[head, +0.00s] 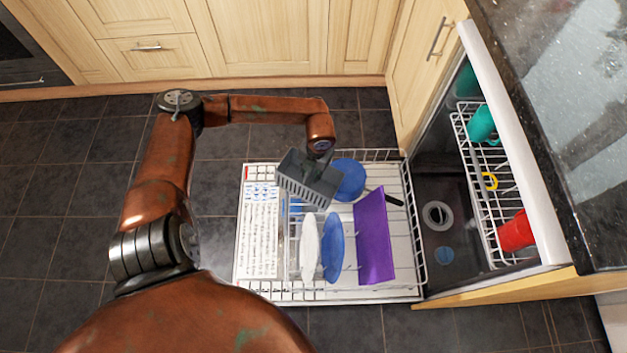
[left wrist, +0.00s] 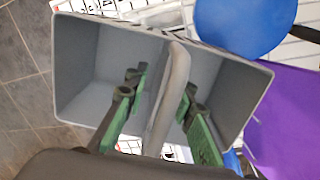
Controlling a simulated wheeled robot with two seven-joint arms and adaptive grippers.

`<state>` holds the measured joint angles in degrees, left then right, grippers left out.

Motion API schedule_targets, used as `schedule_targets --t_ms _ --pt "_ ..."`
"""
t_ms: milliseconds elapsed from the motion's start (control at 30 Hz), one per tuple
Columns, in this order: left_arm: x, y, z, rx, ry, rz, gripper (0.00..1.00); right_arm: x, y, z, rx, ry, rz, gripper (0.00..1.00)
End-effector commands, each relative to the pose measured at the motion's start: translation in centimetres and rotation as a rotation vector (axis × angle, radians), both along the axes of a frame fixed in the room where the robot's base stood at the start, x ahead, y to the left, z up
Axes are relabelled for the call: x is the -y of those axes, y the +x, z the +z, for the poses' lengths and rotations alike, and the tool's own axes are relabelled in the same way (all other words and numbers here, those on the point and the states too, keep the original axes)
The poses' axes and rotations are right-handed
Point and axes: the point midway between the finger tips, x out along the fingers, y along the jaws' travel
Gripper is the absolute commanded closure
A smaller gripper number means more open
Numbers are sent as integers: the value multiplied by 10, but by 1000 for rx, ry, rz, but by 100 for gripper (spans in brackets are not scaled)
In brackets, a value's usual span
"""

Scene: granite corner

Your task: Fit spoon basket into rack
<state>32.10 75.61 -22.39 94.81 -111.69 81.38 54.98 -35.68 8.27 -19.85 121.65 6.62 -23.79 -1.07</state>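The grey spoon basket (head: 309,180) has two compartments and a middle handle. In the head view it is tilted over the far left part of the pulled-out lower rack (head: 412,225). In the left wrist view the basket (left wrist: 95,65) is seen from above and looks empty. Whether the basket touches the rack below is hidden. My right gripper is not in view.
A round blue dish (head: 348,180), a white plate (head: 309,246), a blue plate (head: 333,247) and a purple board (head: 373,238) stand in the rack. A dark handle lies near the board. The upper rack (head: 477,165) holds a teal cup (head: 481,123) and a red cup (head: 515,232).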

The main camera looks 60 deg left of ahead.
Motion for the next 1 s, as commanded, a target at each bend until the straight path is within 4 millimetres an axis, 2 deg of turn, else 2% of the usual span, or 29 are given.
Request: schedule_targets --t_ms 333,667,1000 --pt "-1 0 -3 2 0 1 78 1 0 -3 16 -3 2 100" --pt "-1 0 -3 2 0 1 100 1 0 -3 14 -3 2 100" --pt "-1 0 -3 1 0 1 100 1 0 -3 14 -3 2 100"
